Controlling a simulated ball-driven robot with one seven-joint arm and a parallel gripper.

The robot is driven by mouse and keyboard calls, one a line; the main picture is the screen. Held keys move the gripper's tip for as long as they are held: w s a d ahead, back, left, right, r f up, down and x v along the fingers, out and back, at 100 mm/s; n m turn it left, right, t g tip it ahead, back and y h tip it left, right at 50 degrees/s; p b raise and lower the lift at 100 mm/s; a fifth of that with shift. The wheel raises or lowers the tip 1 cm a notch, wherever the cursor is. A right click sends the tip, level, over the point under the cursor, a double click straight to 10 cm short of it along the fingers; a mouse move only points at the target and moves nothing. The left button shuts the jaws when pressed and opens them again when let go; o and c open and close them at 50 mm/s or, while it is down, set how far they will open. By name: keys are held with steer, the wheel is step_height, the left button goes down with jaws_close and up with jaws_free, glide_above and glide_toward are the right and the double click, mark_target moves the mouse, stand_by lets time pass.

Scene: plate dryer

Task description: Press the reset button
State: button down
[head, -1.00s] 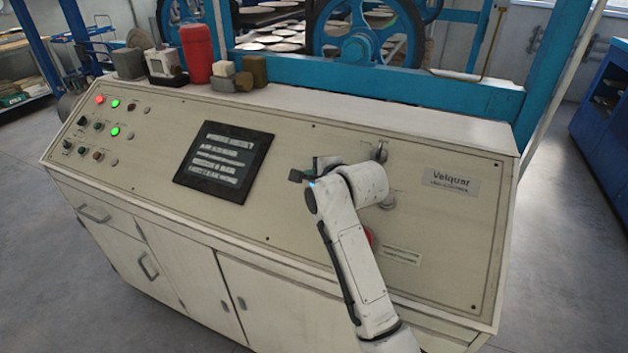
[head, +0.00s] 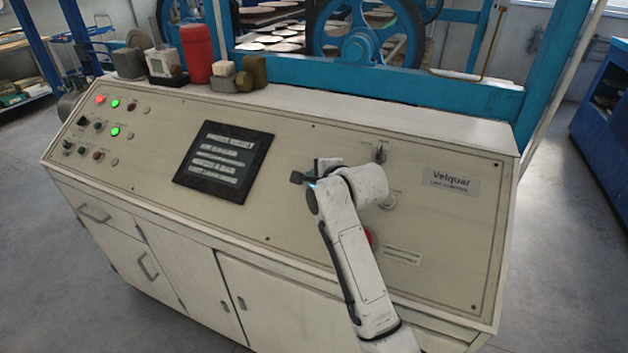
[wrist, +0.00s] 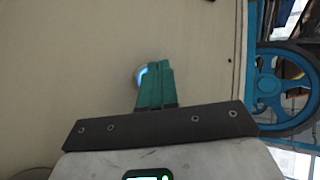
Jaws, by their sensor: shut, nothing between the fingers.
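A round button with a blue-white glow (wrist: 139,76) sits on the beige panel in the wrist view, partly covered by my teal fingers. Its label is not readable, so I cannot confirm that it is the reset button. My gripper (wrist: 154,67) is shut and empty, with its fingertips over the right part of that button. I cannot tell whether they touch it. In the head view my gripper (head: 326,166) is low over the console panel (head: 300,225), right of the dark screen, and the button is not clearly visible there.
A dark screen (head: 224,163) lies left of my gripper. A red button (head: 370,238) is partly behind my arm, with a selector switch (head: 380,153) above. Lit indicators (head: 115,132) are at far left. A red container (head: 197,54) and small blocks stand on the ledge.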

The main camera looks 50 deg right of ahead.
steer(key=shift+d+f, duration=0.2)
steer(key=shift+f, duration=0.15)
stand_by(0.7)
steer(key=shift+r, duration=0.1)
steer(key=shift+s+a+r+p, duration=0.1)
steer(key=shift+a+r+p, duration=0.25)
steer(key=shift+r+p, duration=0.4)
steer(key=shift+f, duration=0.1)
steer(key=r+p, duration=0.1)
steer(key=a+r+p, duration=0.1)
steer(key=r+p, duration=0.1)
steer(key=s+a+r+p, duration=0.1)
steer(key=shift+a+r, duration=0.15)
steer(key=shift+a, duration=0.05)
steer(key=shift+w, duration=0.1)
stand_by(0.9)
